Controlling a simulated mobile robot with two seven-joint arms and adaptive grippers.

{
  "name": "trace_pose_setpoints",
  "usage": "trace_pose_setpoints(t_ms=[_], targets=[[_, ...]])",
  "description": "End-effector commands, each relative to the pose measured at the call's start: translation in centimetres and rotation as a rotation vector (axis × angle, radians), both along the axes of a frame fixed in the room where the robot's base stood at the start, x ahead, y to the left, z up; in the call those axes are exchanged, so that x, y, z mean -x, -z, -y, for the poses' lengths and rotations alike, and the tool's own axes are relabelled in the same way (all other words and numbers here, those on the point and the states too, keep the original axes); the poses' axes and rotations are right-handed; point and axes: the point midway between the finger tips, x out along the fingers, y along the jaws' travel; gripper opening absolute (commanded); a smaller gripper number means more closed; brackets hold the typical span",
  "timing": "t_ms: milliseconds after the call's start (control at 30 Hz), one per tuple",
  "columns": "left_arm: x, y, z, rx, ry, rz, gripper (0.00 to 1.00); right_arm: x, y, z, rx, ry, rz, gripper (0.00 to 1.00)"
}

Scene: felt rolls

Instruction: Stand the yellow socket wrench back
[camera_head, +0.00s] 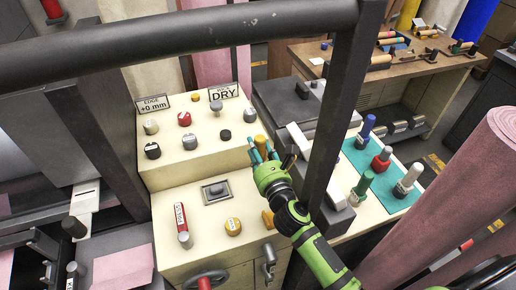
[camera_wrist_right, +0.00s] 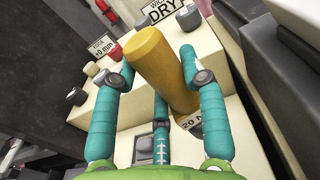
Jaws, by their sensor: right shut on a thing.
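The yellow socket wrench (camera_wrist_right: 163,70) shows as a thick yellow cylinder, tilted, between the teal fingers of my right gripper (camera_wrist_right: 155,62) in the right wrist view. My right gripper is shut on it. A white label reading "20 N" shows by its near end. In the head view only a bit of yellow (camera_head: 260,141) shows past my right gripper (camera_head: 263,153), in front of the cream control panel's right side. On a teal mat (camera_head: 397,198) at the right stand tools with blue (camera_head: 368,124), red (camera_head: 382,157), green (camera_head: 364,182) and pale grey (camera_head: 409,177) handles. My left gripper is not in view.
The cream panel (camera_head: 180,178) carries several knobs and a "DRY" sign (camera_head: 223,92). A dark post (camera_head: 342,110) rises just right of my gripper, under a thick dark bar (camera_head: 180,42). A large pink felt roll (camera_head: 450,200) leans at the right.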

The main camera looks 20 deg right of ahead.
Motion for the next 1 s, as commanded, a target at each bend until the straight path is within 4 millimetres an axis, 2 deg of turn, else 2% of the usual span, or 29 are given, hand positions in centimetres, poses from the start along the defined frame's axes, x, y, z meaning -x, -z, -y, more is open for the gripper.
trace_pose_setpoints(t_ms=[200,500,1000], targets=[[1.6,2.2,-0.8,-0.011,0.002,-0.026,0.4,0.0,2.4,0.0,-0.001,0.0,0.0,0.0],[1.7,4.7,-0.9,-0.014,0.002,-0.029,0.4,0.0,5.4,0.0,-0.001,0.001,0.001,0.0],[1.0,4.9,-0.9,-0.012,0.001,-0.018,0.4,0.0,5.8,0.0,-0.001,0.0,0.001,0.0]])
